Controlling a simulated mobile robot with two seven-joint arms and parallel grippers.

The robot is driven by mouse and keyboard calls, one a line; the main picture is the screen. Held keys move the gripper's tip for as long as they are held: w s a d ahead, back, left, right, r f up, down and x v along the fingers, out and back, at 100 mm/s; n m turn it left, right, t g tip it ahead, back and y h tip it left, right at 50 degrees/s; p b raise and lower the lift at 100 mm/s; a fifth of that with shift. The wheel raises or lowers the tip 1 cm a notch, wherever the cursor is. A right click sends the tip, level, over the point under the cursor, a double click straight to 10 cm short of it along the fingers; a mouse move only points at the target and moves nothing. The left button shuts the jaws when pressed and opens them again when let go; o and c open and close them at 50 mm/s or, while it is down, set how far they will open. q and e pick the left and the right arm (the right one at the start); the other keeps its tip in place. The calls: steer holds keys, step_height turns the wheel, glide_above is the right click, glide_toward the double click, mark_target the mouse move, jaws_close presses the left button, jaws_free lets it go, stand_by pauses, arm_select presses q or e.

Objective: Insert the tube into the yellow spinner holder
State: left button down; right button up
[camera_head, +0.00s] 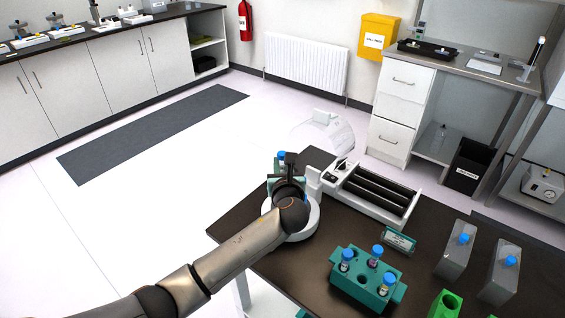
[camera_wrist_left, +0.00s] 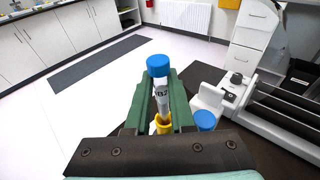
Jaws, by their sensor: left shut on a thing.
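My left gripper (camera_head: 284,166) is over the far left edge of the dark table, at the left end of the roller device. In the left wrist view, its green fingers (camera_wrist_left: 160,98) are shut on a tube (camera_wrist_left: 161,90) with a blue cap and a label marked with writing. The tube's blue cap also shows in the head view (camera_head: 281,156). The yellow holder (camera_wrist_left: 163,125) shows just below the tube between the fingers. I cannot tell whether the tube's lower end is inside it or above it. My right gripper is not in view.
Beside the fingers is another blue cap (camera_wrist_left: 205,120). The roller device (camera_head: 375,193) lies to the right. A teal rack (camera_head: 350,284) holds several blue-capped tubes. Two grey blocks (camera_head: 453,262) with blue-capped tubes and a green holder (camera_head: 436,310) stand at the right.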

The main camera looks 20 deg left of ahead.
arm_select(q)
steer(key=shift+f, duration=0.15)
steer(key=shift+f+b, duration=0.9)
steer(key=shift+f, duration=1.15)
steer(key=shift+f, duration=0.35)
steer(key=c, duration=0.7)
jaws_free()
steer(key=shift+s, duration=0.1)
steer(key=v, duration=1.2)
